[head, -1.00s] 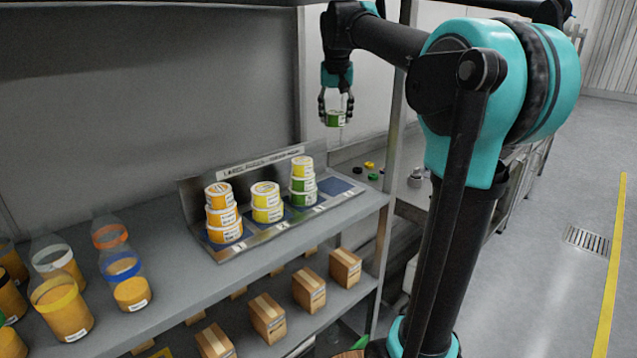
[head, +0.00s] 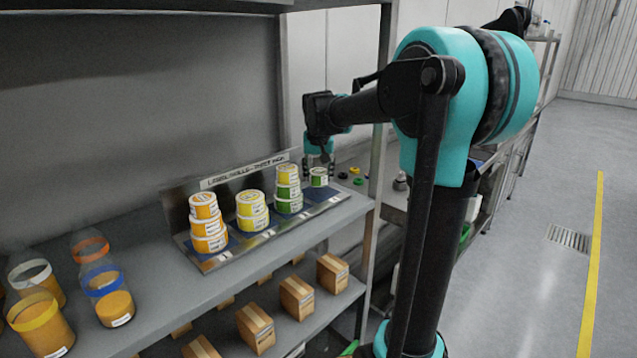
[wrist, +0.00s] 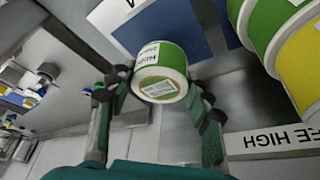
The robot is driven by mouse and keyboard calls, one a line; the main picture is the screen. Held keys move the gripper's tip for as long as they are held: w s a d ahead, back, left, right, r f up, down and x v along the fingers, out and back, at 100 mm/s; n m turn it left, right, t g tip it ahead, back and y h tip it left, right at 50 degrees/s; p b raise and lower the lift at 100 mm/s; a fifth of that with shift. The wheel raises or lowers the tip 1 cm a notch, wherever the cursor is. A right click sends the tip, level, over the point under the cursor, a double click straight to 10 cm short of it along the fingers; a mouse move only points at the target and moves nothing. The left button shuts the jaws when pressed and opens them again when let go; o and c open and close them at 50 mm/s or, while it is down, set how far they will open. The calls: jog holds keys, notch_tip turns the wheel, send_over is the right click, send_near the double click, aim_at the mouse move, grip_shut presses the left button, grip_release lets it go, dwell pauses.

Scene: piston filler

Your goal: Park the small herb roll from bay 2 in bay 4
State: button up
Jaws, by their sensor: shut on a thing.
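My gripper (head: 318,168) is shut on a small green-and-white herb roll (head: 319,179), at the right end of the label rack (head: 215,262). In the wrist view the roll (wrist: 160,72) sits between the two fingers, its label facing the camera. The blue pad of bay 4 (wrist: 185,28) shows beside and behind the roll. I cannot tell whether the roll touches the pad. To its left, bay 3 holds a stack of green rolls (head: 289,205) with a yellow roll (head: 287,172) on top. Bay 2 holds yellow rolls (head: 252,211), with no green roll visible there.
A stack of orange-yellow rolls (head: 207,228) stands in bay 1. Jars with orange contents (head: 115,305) stand on the shelf at the left. Cardboard boxes (head: 297,297) line the lower shelf. A shelf post (head: 380,130) rises right of the rack.

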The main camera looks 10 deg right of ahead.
aim_at(318, 182)
jog(key=shift+f, duration=1.5)
jog(key=o, duration=1.2)
jog(key=shift+f, duration=0.1)
jog(key=v, duration=1.2)
